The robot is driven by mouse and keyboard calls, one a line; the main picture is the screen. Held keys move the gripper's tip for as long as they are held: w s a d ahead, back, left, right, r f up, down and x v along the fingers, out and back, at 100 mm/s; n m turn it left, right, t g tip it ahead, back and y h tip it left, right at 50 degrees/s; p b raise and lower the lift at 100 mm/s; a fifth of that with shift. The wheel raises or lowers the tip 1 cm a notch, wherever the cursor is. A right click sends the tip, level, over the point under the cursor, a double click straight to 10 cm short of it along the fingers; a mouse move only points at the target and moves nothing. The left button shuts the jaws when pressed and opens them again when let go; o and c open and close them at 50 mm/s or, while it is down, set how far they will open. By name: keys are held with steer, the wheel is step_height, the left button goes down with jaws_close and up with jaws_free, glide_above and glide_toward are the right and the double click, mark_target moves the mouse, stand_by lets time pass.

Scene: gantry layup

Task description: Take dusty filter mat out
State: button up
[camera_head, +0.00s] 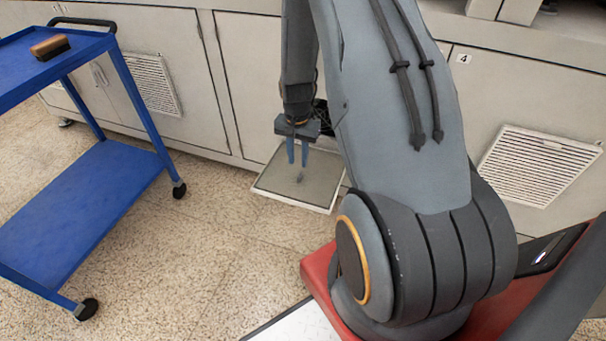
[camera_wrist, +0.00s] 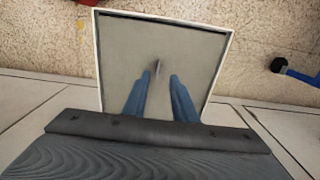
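The filter mat (camera_head: 318,187) is a flat grey sheet lying in a shallow white frame (camera_head: 291,201), low at the foot of the cabinets. The mat (camera_wrist: 190,52) and the white frame (camera_wrist: 227,58) fill the middle of the wrist view. A small dark upright tab (camera_wrist: 156,68) stands near the middle of the mat; it also shows in the head view (camera_head: 299,178). My gripper (camera_head: 297,164) points down over the mat with its two blue fingers apart and empty. In the wrist view the fingertips (camera_wrist: 159,76) lie either side of the tab's line; contact cannot be told.
A blue two-shelf cart (camera_head: 85,205) stands at the left, with a brown-topped block (camera_head: 50,47) on its upper shelf. Grey cabinets with louvred grilles (camera_head: 538,165) line the back. Speckled floor (camera_head: 205,250) is clear between cart and frame.

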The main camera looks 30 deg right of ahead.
mark_target(315, 184)
step_height(315, 184, down, 7)
steer(key=shift+s+r+b, duration=0.1)
steer(key=shift+s+b, duration=0.05)
steer(key=shift+b, duration=0.2)
steer(key=shift+c, duration=0.3)
steer(key=shift+r, duration=0.1)
jaws_close()
